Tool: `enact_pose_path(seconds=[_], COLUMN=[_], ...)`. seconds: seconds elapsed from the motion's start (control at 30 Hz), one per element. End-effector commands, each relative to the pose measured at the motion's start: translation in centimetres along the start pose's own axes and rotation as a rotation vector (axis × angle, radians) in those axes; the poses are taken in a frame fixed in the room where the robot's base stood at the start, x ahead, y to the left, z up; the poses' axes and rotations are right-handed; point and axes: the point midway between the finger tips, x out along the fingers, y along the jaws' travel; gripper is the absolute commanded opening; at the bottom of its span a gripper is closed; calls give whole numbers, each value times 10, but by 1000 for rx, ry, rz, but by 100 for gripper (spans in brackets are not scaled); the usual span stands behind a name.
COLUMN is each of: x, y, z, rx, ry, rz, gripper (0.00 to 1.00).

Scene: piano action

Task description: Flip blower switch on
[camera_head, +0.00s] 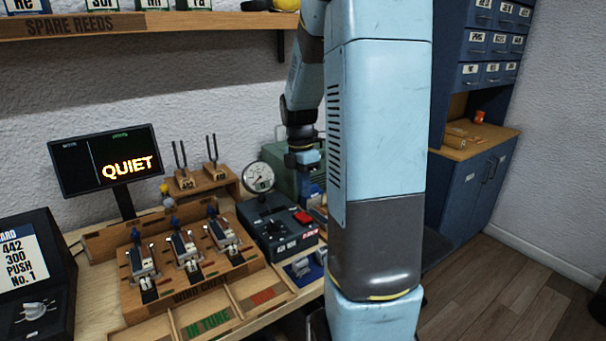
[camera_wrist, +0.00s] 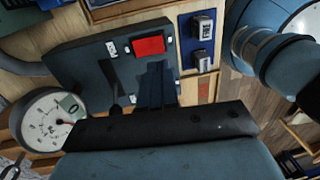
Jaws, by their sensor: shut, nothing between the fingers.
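The blower box (camera_head: 283,238) is a dark grey case on the bench, with a red switch (camera_head: 303,217) on its top at the right. In the wrist view the red switch (camera_wrist: 149,45) sits near the edge of the box (camera_wrist: 80,57), with small white marks beside it. My gripper (camera_wrist: 156,66) is shut and empty. Its fingertips show just below the red switch in the picture; whether they touch it cannot be told. In the head view my gripper hangs above and behind the box, partly hidden by my arm.
A round gauge (camera_head: 259,177) stands at the back of the box; it also shows in the wrist view (camera_wrist: 42,118). The wooden wind chest (camera_head: 200,285) is further left. A screen (camera_head: 105,160) reads QUIET.

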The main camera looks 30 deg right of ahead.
Motion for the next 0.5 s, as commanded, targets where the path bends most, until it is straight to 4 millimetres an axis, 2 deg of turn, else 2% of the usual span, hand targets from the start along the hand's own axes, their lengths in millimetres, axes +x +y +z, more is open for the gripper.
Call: enact_pose_path(seconds=[0.2,0.5], x=[39,68], y=[0,0], z=[0,0], rx=[0,-1], ry=[2,0], rz=[-4,-1], gripper=[0,0])
